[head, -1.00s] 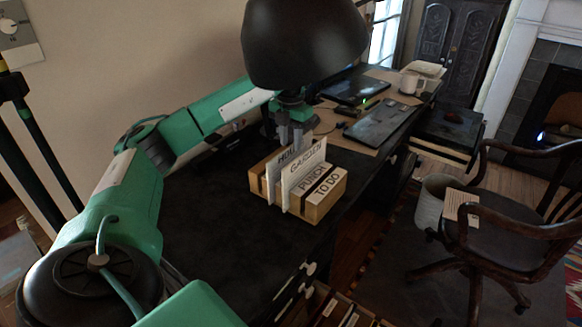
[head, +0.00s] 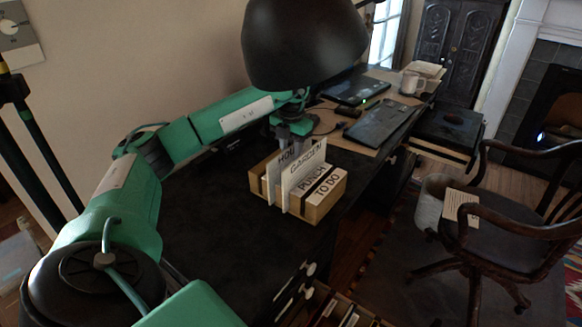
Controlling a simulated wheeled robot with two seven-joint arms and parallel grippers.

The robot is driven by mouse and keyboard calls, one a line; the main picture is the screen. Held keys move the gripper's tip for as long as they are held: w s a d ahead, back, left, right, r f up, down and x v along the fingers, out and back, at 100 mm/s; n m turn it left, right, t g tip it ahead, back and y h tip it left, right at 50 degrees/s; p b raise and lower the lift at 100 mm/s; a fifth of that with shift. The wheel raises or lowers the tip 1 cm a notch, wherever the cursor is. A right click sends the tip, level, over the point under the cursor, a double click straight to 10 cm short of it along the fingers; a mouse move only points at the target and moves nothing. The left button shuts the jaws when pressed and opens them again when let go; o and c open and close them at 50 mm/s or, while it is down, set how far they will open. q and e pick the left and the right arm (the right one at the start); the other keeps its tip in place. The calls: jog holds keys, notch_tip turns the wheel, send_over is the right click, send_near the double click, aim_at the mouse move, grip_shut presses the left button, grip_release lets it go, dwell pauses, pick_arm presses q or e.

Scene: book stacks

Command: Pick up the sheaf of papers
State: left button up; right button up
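The holder's front reads "PUNCH" and "TO DO". My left gripper (head: 291,143) points down at the back of the holder, right by the tops of the cards. Its fingertips are partly hidden behind the cards, so I cannot tell whether they touch or grip one. More papers (head: 426,70) lie at the desk's far end. My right gripper is out of view.
A black lamp shade (head: 305,42) hangs over my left wrist. The desk's near left part is clear. An open drawer (head: 340,312) shows below.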

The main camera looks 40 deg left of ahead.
pick_arm(q)
grip_shut()
jog(key=shift+r, duration=0.1)
dwell(0.3)
